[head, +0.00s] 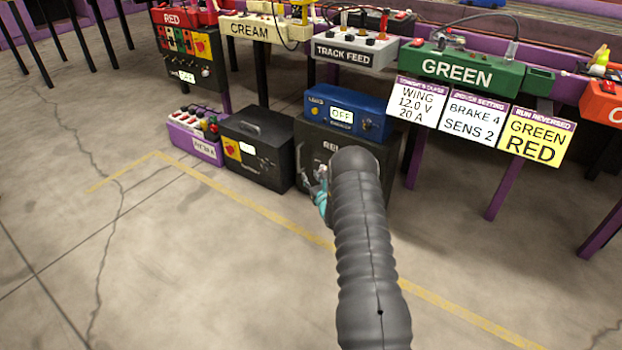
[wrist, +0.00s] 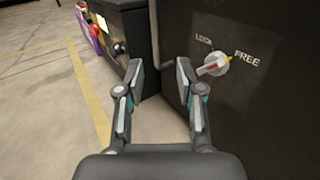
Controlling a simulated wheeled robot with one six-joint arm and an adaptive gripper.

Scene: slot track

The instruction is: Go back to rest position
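My gripper (wrist: 160,80) is open, with its two fingers apart and nothing seen held between them. In the wrist view the right finger is close to a white rotary knob (wrist: 214,65) on a black box face. I cannot tell whether they touch. The knob's red and yellow tip points toward FREE, away from LOCK. In the head view my gripper (head: 320,190) is mostly hidden behind my dark arm, in front of the large black box (head: 310,150) whose label is partly covered.
A blue unit (head: 345,100) reading OFF sits on the black box. A smaller black box (head: 258,160) and a purple box (head: 193,138) stand to the left. The purple-edged track table with the GREEN station (head: 460,70) is behind. Floor in front is clear, with a yellow line.

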